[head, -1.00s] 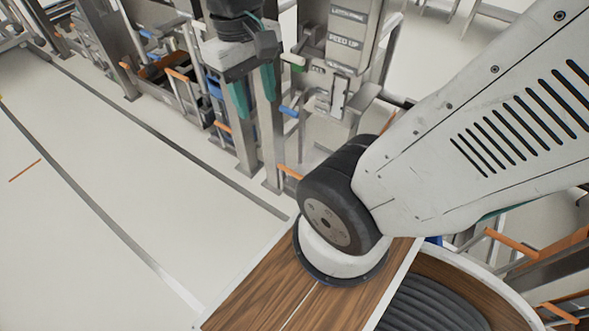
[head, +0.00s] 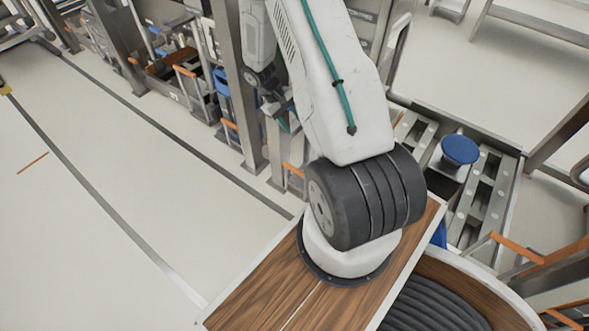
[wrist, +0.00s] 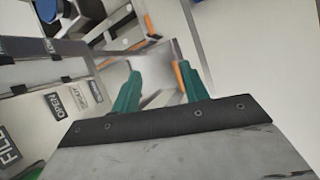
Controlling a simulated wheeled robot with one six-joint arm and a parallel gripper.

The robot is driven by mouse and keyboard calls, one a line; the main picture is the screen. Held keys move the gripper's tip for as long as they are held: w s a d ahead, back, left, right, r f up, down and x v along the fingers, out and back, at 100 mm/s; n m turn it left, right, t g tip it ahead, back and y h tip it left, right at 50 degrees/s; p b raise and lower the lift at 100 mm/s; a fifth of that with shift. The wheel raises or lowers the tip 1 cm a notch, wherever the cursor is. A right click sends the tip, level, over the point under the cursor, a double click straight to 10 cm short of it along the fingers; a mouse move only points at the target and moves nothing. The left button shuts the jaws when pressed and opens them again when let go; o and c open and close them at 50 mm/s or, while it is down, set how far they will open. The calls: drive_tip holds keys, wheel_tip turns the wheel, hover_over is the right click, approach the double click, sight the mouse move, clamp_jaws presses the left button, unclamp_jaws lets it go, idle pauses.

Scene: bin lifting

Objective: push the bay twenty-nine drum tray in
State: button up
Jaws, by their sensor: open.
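My gripper (wrist: 158,70) is open in the wrist view, with its two green fingers apart and nothing held between them. Between and beyond the fingers are pale floor and an orange bar (wrist: 180,76). In the head view my gripper is mostly hidden behind my arm, beside the metal posts. Orange-handled bays stand along the row, one with an orange handle (head: 186,71) at the upper left and another orange handle (head: 229,125) lower down. No bay number is readable, so I cannot tell which tray is bay twenty-nine or how far out it is.
A panel with printed labels (wrist: 68,102), including FILL and OPEN, is close on the left in the wrist view. Steel posts (head: 240,90) stand near my arm. A blue disc (head: 460,150) sits on a metal frame at right.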

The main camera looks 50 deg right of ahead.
drive_tip(key=s+d+f+n+t, duration=0.1)
drive_tip(key=d+f, duration=0.2)
drive_tip(key=f, duration=1.1)
drive_tip(key=d+f+n+t, duration=0.1)
drive_tip(key=d+f, duration=0.2)
drive_tip(key=f, duration=1)
drive_tip(key=t, duration=0.3)
hover_over(295, 169)
drive_tip(key=a, duration=0.2)
drive_tip(key=a+x, duration=0.1)
drive_tip(key=x, duration=1.3)
drive_tip(key=shift+w+a, duration=0.1)
